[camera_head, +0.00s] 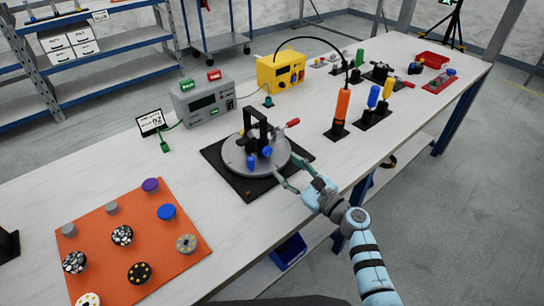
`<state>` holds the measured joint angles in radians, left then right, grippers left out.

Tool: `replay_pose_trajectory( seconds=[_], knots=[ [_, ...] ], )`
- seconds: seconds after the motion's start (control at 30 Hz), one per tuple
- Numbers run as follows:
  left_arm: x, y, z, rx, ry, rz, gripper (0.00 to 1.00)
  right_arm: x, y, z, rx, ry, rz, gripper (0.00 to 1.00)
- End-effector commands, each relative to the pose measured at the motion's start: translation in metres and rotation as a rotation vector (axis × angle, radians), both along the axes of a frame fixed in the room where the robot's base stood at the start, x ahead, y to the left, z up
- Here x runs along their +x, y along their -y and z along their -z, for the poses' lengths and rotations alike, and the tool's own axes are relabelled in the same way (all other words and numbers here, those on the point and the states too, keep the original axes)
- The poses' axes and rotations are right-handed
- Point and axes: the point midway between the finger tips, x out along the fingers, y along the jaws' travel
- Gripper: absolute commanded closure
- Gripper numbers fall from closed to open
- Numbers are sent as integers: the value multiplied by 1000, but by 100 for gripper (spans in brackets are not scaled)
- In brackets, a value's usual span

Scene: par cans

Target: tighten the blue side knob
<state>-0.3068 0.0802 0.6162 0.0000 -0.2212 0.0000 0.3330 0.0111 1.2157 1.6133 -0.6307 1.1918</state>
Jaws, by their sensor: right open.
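A black fixture with an upright bracket (256,122) stands on a grey round plate (238,160) over a black square mat (222,165). Two blue knobs show low on its near side, a left one (252,162) and a right one (267,151). I cannot tell which of them is the side knob, or how tight either is. A red-handled part (292,123) sticks out to the right. My right gripper (286,168) is open and empty at the plate's right front edge, to the right of the blue knobs and apart from them. My left gripper is not in view.
An orange mat (190,252) with several round pieces lies at the front left. A grey meter box (203,100) and a yellow box (281,70) stand behind the fixture. An orange-handled tool (342,104) stands upright in a holder at the right. The table's front edge runs below my right gripper.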

Motion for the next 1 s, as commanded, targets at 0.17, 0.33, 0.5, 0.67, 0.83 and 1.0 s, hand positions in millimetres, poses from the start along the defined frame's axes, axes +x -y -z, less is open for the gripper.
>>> replay_pose_trajectory(
  seconds=[0.17, 0.33, 0.5, 0.67, 0.83, 1.0],
  knots=[
    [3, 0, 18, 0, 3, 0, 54, 33, -25, 4, 1, 1, -3, 54],
    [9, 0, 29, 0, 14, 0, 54, 53, -40, 3, -1, 1, -2, 54],
    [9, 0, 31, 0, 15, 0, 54, 60, -46, 1, -2, 0, -4, 54],
    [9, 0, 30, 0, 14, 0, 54, 60, -46, 1, -2, 0, -3, 54],
    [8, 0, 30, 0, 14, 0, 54, 60, -45, 0, -2, 0, -3, 73],
    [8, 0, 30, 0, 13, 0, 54, 60, -45, 0, -2, 0, -3, 100]
  ],
)
